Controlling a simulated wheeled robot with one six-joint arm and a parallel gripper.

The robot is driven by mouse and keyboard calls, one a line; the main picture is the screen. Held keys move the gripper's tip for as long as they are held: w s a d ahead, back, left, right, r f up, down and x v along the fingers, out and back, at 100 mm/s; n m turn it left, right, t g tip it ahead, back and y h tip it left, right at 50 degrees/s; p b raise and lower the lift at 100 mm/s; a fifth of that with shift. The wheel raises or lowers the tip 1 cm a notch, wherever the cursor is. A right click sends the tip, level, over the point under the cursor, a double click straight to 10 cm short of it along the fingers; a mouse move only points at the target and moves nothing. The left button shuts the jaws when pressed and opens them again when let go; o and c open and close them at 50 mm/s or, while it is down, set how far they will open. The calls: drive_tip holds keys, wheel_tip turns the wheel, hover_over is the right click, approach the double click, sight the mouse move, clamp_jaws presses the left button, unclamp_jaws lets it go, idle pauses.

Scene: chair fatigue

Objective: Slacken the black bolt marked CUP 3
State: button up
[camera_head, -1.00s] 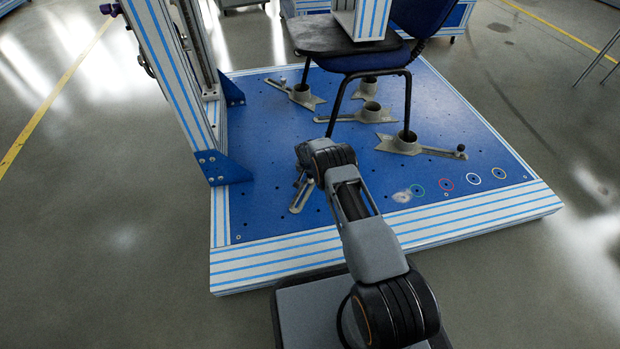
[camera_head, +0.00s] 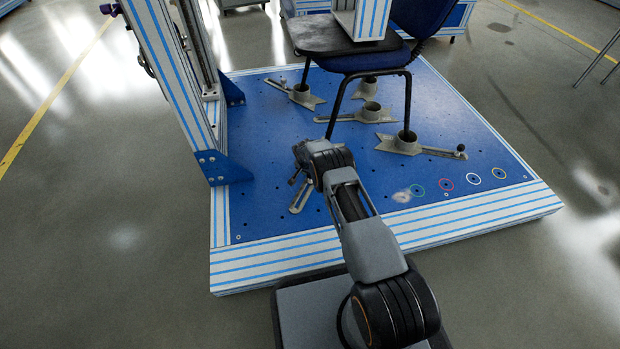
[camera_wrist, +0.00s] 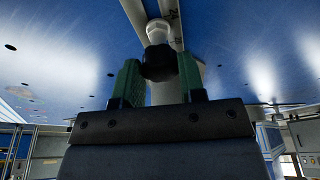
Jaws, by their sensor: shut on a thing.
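In the wrist view, a black bolt (camera_wrist: 158,64) with a knob-like head sits between the green fingers of my gripper (camera_wrist: 160,78). My gripper is shut on it. A pale round post (camera_wrist: 157,32) and a grey slotted arm show just beyond the bolt. No CUP 3 marking can be read. In the head view, my wrist hides the bolt and my fingers. The end of a grey slotted arm (camera_head: 301,197) shows below my wrist, on the near left of the blue plate (camera_head: 262,205).
A blue chair (camera_head: 365,62) stands on the plate, with several grey cups (camera_head: 371,112) and slotted arms around its legs. A striped upright frame (camera_head: 170,80) with a blue bracket (camera_head: 222,168) rises at left.

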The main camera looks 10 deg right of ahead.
drive_tip(key=n, duration=0.3)
drive_tip(key=shift+d+n+y, duration=0.1)
drive_tip(key=shift+n+y, duration=0.3)
drive_tip(key=shift+c, duration=0.2)
drive_tip(key=n+y, duration=0.1)
drive_tip(key=n, duration=0.3)
drive_tip(key=shift+d+t, duration=0.1)
drive_tip(key=shift+t, duration=0.2)
drive_tip(key=shift+d+n+y, duration=0.1)
drive_tip(key=shift+n+y, duration=0.4)
drive_tip(key=shift+n, duration=1.6)
drive_tip(key=shift+n+y, duration=0.4)
drive_tip(key=shift+n, duration=1.6)
